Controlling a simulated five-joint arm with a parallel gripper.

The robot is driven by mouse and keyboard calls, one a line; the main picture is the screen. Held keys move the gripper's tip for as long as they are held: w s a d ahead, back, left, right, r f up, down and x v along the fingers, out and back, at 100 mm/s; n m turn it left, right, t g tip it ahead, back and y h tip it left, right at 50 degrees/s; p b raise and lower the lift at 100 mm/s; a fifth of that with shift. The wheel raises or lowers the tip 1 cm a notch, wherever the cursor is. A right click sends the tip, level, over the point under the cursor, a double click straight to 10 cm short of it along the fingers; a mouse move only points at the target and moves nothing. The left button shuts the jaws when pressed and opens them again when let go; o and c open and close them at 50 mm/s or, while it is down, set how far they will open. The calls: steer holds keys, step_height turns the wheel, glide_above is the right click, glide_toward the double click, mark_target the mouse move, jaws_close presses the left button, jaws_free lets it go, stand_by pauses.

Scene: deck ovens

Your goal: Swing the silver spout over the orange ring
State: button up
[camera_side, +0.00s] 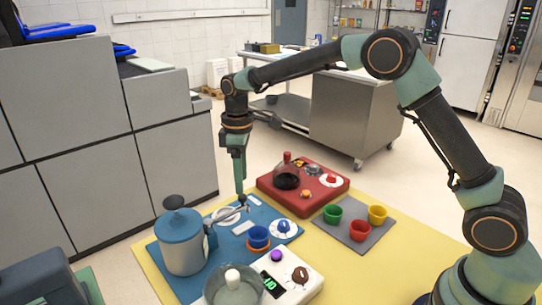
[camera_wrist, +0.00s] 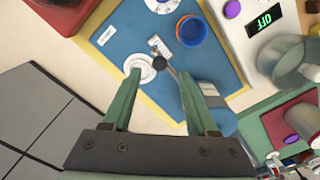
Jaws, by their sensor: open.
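The silver spout (camera_side: 229,215) reaches out from the blue-grey tank (camera_side: 182,245) above the blue board, on the tank's right side. In the wrist view the spout (camera_wrist: 170,68) lies between my fingers, with a dark knob near it. The orange ring (camera_side: 258,247) shows as a thin band around the base of a blue cup (camera_side: 258,235), to the right of and nearer than the spout's end. The spout's end is apart from the cup. My gripper (camera_side: 241,195) points down at the spout and is open; its fingertips (camera_wrist: 158,78) stand on either side of it. Contact cannot be told.
A white dial disc (camera_wrist: 140,70) lies under the spout. A white scale (camera_side: 275,283) with a clear pot is in front. A red unit (camera_side: 303,185) stands behind, and a grey mat (camera_side: 352,243) with coloured cups is at the right. A grey cabinet borders the left.

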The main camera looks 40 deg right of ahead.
mark_target(228, 214)
steer(key=shift+f, duration=2.2)
jaws_close()
